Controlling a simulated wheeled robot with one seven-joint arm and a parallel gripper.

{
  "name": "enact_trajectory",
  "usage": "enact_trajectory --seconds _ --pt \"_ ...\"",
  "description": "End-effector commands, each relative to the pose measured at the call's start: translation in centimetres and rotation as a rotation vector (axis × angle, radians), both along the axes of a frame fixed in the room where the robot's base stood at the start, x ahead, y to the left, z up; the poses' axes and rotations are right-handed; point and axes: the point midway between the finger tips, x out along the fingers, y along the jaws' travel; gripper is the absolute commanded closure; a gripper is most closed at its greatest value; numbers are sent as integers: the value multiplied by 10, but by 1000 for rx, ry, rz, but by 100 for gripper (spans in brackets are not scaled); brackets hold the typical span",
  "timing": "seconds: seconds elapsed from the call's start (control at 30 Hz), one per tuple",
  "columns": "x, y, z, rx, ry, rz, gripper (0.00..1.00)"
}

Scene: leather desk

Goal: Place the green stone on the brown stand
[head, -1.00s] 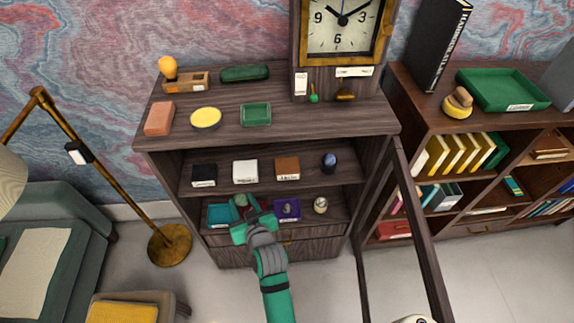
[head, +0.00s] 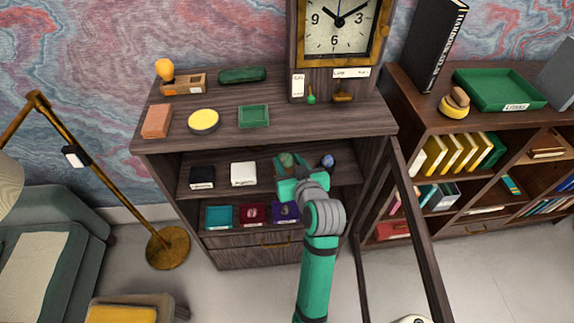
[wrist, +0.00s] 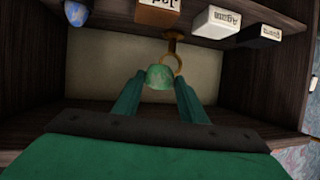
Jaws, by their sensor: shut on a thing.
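The green stone (wrist: 159,77) is a rounded, mottled green piece held between my fingertips in the wrist view. It also shows in the head view (head: 287,160), in front of the middle shelf. My gripper (head: 289,178) is shut on it. The brown stand (wrist: 159,12) is a small block with a label, seen at the top of the wrist view, apart from the stone. In the head view the stand is hidden behind my gripper and the stone.
The white stand (head: 243,174) and black stand (head: 202,177) share the middle shelf, with a blue egg-shaped stone (head: 327,162) on the right. Teal (head: 219,216), dark red (head: 252,214) and purple (head: 284,212) trays are on the shelf below. An open door frame (head: 415,230) stands at the right.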

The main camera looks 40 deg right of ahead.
Motion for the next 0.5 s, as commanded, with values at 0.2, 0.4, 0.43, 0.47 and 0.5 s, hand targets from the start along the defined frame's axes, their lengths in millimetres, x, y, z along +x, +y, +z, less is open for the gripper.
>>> enact_trajectory --seconds 0.2,0.4,0.43,0.47,0.5 --pt "32 -23 -32 2 2 1 90" --pt "49 -35 -57 1 1 1 90" --pt "50 -36 -59 1 1 1 90" --pt "51 -37 -60 -1 0 1 90" --pt "52 -37 -62 -1 0 1 90"
